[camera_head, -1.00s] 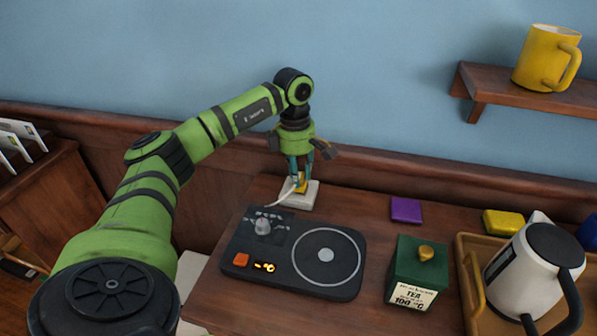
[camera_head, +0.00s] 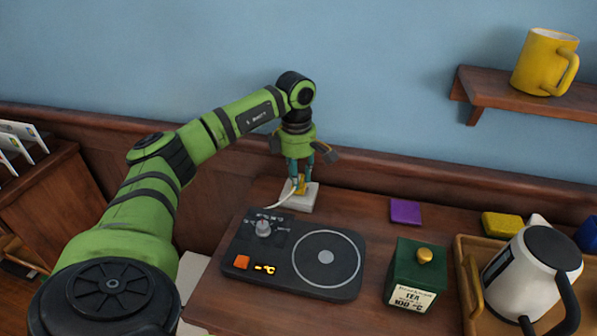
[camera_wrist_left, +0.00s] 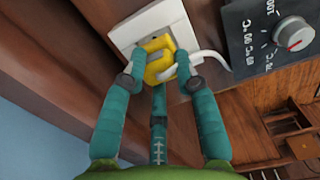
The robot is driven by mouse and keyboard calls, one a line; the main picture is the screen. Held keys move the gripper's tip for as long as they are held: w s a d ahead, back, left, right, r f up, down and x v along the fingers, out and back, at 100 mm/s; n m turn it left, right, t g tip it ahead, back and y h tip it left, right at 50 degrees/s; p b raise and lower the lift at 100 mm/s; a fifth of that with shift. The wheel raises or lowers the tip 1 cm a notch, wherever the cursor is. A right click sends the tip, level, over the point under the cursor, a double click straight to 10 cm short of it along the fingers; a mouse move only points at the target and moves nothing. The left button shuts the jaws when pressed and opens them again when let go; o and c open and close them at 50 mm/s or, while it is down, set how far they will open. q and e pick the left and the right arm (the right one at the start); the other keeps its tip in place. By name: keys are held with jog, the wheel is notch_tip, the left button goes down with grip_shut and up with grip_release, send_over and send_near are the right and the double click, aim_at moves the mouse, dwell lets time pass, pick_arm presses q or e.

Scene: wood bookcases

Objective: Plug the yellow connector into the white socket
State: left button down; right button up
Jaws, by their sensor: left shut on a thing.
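The yellow connector (camera_head: 300,188) is between the fingers of my left gripper (camera_head: 298,182), at the back left of the wooden counter. In the left wrist view the gripper (camera_wrist_left: 157,80) is shut on the yellow connector (camera_wrist_left: 158,47), one finger on each side. A white cable leaves the connector. The white socket (camera_head: 304,202) lies directly below it; in the left wrist view the socket (camera_wrist_left: 147,23) shows behind the connector. The connector is over the socket face and appears to meet it; how deep it sits is hidden. My right gripper is not in view.
A black hot plate (camera_head: 318,282) with a knob stands in front of the socket. A purple block (camera_head: 405,211), a green tea box (camera_head: 415,277), a yellow block (camera_head: 502,224) and a wooden tray (camera_head: 470,250) with a white kettle (camera_head: 530,270) are to the right.

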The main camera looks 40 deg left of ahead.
pick_arm(q)
jog(key=shift+p, duration=0.5)
dwell(1.0)
jog(key=shift+f+b, duration=0.4)
jog(key=shift+f, duration=0.25)
dwell(0.4)
jog(key=c, duration=0.9)
grip_release()
jog(key=shift+o, duration=0.2)
jog(key=shift+r, duration=0.1)
notch_tip(320, 180, up, 12)
